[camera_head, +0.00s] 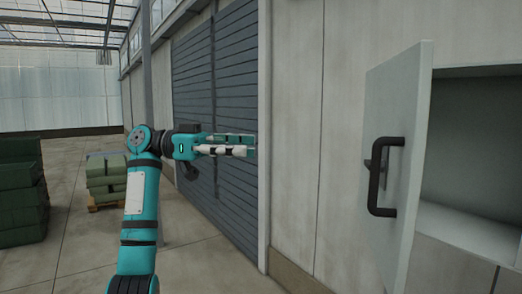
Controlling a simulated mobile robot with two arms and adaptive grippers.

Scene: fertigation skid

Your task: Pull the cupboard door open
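The cupboard door (402,150) is a pale grey panel at the right, standing well open, swung out from the cupboard. Its dark handle (375,180) is a bar on the door's face, with nothing holding it. The cupboard's inside (470,150) shows behind the door as a bare, light compartment. My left gripper (252,146) is at the picture's middle, pointing right, with a gap between its fingers and nothing in them. It is well to the left of the handle and apart from it. My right gripper is not in view.
A pale panelled wall (320,140) runs behind the gripper, with a grey slatted shutter (225,75) in it. Stacked green blocks (20,190) and a loaded pallet (106,180) stand at the left. The concrete floor (75,255) between is clear.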

